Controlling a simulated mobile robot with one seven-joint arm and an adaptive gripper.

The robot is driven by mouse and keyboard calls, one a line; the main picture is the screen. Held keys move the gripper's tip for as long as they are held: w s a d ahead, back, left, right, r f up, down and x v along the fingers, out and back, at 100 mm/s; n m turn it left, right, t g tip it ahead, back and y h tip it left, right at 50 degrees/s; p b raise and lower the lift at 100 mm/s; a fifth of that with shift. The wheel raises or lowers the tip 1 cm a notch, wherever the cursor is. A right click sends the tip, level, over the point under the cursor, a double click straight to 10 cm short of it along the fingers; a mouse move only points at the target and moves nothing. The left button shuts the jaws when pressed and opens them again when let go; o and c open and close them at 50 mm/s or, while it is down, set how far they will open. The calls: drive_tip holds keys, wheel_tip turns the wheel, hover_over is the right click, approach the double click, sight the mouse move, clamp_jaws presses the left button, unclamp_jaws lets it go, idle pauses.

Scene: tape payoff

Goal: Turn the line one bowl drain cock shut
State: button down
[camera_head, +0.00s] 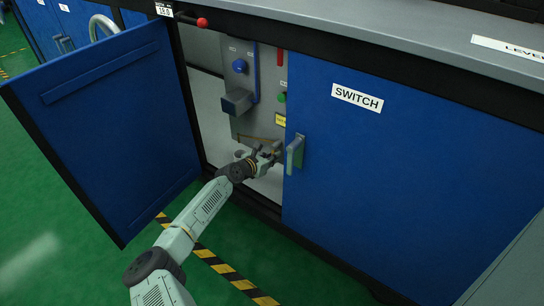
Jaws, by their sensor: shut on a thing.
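My gripper (272,153) reaches into the open cabinet, low in front of the grey panel (246,122). It is shut on a small part there, which I take to be the bowl drain cock. The fingers mostly hide that part, and its lever angle cannot be told. A thin brass-coloured line (258,138) runs just above the gripper.
The left blue door (110,130) stands swung open. The right door, labelled SWITCH (357,98), is closed, its grey handle (295,154) close right of my gripper. A red-knobbed lever (201,22) juts out above the opening. Green floor (235,245) with striped tape lies in front.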

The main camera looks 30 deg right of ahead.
drive_tip(key=c, duration=1.6)
unclamp_jaws()
drive_tip(key=v, duration=1.2)
drive_tip(key=shift+a, duration=0.15)
